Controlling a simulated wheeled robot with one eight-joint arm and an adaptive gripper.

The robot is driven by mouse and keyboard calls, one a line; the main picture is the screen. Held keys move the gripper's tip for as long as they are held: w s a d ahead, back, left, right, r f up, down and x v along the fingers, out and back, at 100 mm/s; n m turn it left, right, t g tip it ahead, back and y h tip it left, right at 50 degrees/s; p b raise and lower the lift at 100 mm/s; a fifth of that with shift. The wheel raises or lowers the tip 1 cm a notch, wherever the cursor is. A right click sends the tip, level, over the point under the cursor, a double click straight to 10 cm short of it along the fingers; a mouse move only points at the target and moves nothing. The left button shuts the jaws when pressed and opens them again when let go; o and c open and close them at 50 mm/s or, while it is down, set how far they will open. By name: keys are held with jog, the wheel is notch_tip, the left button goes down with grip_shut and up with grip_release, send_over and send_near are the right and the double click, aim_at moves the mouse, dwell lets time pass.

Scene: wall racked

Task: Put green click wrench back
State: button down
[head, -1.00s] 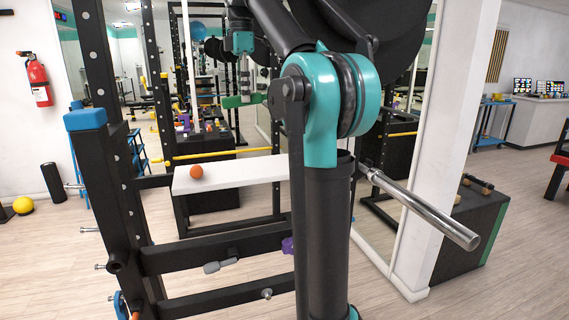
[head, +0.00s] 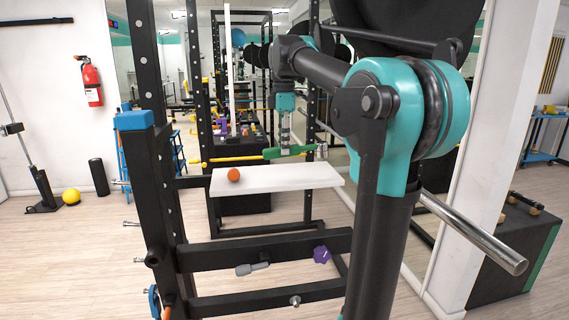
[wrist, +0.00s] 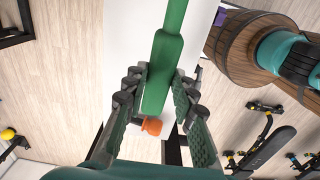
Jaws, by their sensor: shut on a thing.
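My gripper (head: 284,141) is shut on the green click wrench (head: 272,153) and holds it roughly level above a white bench top (head: 290,180). The wrench's green end points left and its grey end (head: 321,150) points right. In the wrist view the green handle (wrist: 164,75) runs between my two ribbed fingers (wrist: 157,88) and up out of the picture; its far end is cut off there. I cannot tell the exact gap between wrench and bench.
A black rack post (head: 165,200) and crossbars stand nearer, with a grey handled thing (head: 252,268) and a purple knob (head: 321,254). A steel bar (head: 475,235) juts out at right.

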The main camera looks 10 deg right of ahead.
aim_at(284, 157)
notch_tip(284, 157, down, 6)
jog(key=shift+r, duration=0.15)
jog(key=shift+s+f, duration=0.15)
jog(key=shift+f, duration=0.05)
jog(key=c, duration=1.2)
grip_release()
